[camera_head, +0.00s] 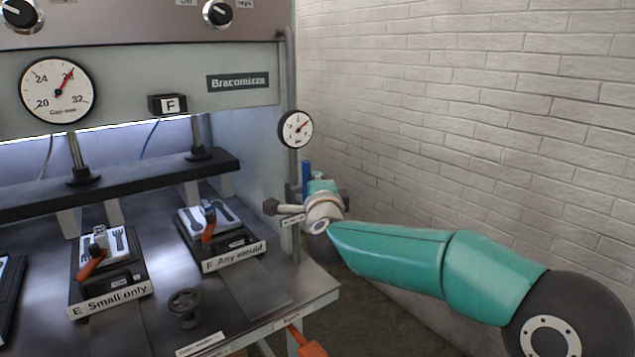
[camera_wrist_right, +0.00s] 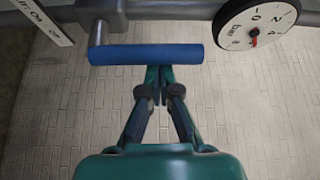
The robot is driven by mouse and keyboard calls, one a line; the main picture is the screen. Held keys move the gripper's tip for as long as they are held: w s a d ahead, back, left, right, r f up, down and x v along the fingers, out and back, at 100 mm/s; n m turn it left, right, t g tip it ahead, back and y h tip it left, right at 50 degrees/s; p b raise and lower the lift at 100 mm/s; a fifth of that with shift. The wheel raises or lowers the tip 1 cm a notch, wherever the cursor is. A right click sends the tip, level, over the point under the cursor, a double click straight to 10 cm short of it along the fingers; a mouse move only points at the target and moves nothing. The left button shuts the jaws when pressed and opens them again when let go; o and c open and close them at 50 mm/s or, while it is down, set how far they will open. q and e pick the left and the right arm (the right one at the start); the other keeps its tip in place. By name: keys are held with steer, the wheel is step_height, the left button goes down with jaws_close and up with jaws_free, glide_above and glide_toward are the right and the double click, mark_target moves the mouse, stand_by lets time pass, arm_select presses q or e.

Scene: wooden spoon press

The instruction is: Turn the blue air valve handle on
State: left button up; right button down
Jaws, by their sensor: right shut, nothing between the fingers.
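The blue air valve handle (camera_head: 306,175) stands upright on the pipe at the press's right side in the head view. In the right wrist view the blue handle (camera_wrist_right: 147,54) lies across the picture, fixed at its left end to a grey stem. My right gripper (camera_wrist_right: 158,82) is shut and empty, its fingertips together at the handle's edge. I cannot tell whether they touch it. In the head view my right arm comes in from the right and its wrist partly hides the gripper and valve. My left gripper is not in view.
A small pressure gauge (camera_head: 296,129) sits above the valve, and a white label (camera_wrist_right: 45,22) beside it reads partly "On". The press bench (camera_head: 265,290) holds moulds with orange handles and a dark knob (camera_head: 185,306). A brick wall (camera_head: 480,130) stands behind my right arm.

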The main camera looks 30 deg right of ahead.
steer(key=d+b, duration=0.1)
steer(key=d, duration=0.3)
steer(key=b+v, duration=0.1)
steer(key=v, duration=0.9)
steer(key=shift+s, duration=0.25)
